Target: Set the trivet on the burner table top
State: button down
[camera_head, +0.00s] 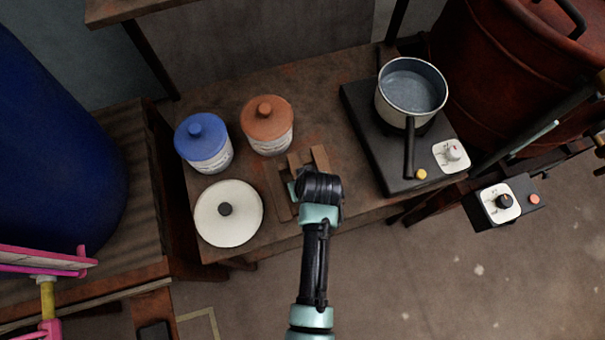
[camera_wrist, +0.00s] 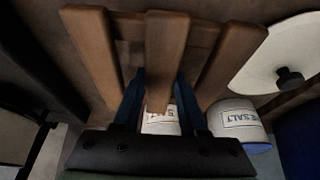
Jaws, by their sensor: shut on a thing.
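The trivet is a brown wooden rack of slats; it shows in the head view (camera_head: 277,190) between the jars and the hot plate, partly hidden by my arm. In the wrist view its slats (camera_wrist: 219,62) fan across the picture. My gripper (camera_wrist: 160,88) is shut on the middle slat, one dark blue finger on each side. In the head view my gripper (camera_head: 294,188) is mostly hidden under my wrist. The trivet is over the burner table top (camera_head: 325,110); I cannot tell whether it touches the wood.
A blue-lidded jar (camera_head: 204,145), an orange-lidded jar (camera_head: 267,126) and a white lid (camera_head: 229,222) stand left of the trivet. A black hot plate (camera_head: 375,135) with a saucepan (camera_head: 410,92) is at the right. A red vat (camera_head: 500,70) stands beyond it.

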jog(key=shift+w+f, duration=0.1)
jog(key=shift+f, duration=1.95)
jog(key=shift+f+b, duration=0.1)
jog(key=shift+b, duration=0.25)
jog(key=shift+c, duration=2.2)
grip_release()
